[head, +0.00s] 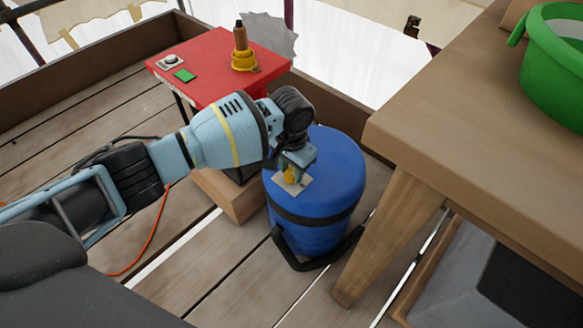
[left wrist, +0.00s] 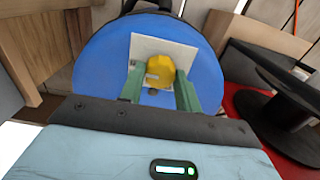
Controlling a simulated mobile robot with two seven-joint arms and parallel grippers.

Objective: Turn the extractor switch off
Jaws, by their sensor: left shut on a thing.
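The extractor is a blue drum (head: 320,190) with a dark band and a black base frame, standing on the plank floor. A yellow switch knob (head: 290,175) sits on a pale square plate (head: 297,187) on its top. My left gripper (head: 292,168) reaches down over the plate and is shut on the knob. In the left wrist view the yellow knob (left wrist: 160,70) lies between the two green fingers (left wrist: 158,90), in front of the white plate (left wrist: 146,46) on the blue lid (left wrist: 105,60). My right gripper is not in view.
A red-topped table (head: 205,75) behind the drum carries a yellow-based finial (head: 243,58), a green patch and a small button box (head: 170,61). A wooden table (head: 480,130) with a green tub (head: 555,75) stands close on the right. An orange cord (head: 150,240) lies on the floor.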

